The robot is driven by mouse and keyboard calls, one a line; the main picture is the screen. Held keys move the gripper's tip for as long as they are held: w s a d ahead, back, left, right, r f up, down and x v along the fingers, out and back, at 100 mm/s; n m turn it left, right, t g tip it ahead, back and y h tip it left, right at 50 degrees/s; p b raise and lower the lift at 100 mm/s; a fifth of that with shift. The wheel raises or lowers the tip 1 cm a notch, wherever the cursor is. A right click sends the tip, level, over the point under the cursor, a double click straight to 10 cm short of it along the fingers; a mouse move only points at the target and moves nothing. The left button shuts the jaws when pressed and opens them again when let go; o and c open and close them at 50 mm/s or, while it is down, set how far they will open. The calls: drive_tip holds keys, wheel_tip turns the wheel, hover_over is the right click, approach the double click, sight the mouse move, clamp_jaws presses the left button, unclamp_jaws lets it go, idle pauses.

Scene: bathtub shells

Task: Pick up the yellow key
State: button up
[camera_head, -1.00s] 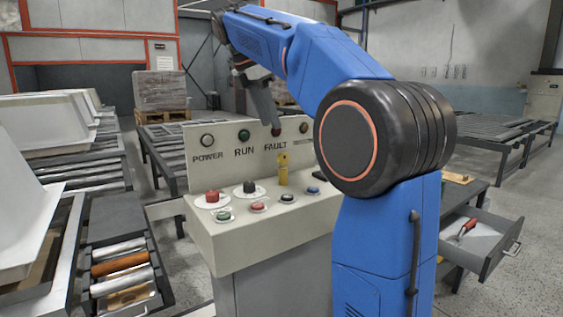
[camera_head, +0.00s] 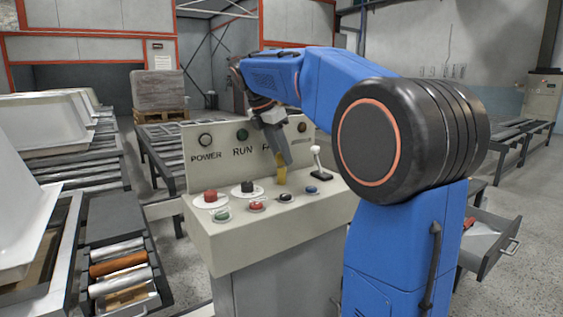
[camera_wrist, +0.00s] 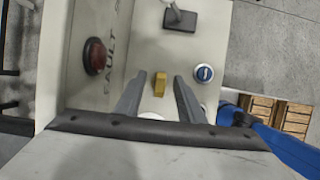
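The yellow key (camera_head: 281,177) stands upright on the sloped top of the grey control panel (camera_head: 235,243), near the foot of its back plate. In the wrist view the yellow key (camera_wrist: 160,84) lies just beyond and between my two fingertips. My gripper (camera_head: 284,160) is just above the key in the head view and hides its upper part. In the wrist view my gripper (camera_wrist: 157,84) is open, with a clear gap between the fingers and nothing held. I cannot tell whether a finger touches the key.
A lever (camera_head: 318,163) stands right of the key. A blue knob (camera_wrist: 204,73) is close to the right finger. A red lamp (camera_wrist: 96,56) is on the back plate. A red button (camera_head: 211,196) and a black button (camera_head: 248,187) stand at left. An open drawer (camera_head: 487,247) is at right.

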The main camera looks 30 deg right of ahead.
drive_tip(key=shift+d+f, duration=0.1)
drive_tip(key=shift+f, duration=0.2)
drive_tip(key=shift+c, duration=0.7)
clamp_jaws()
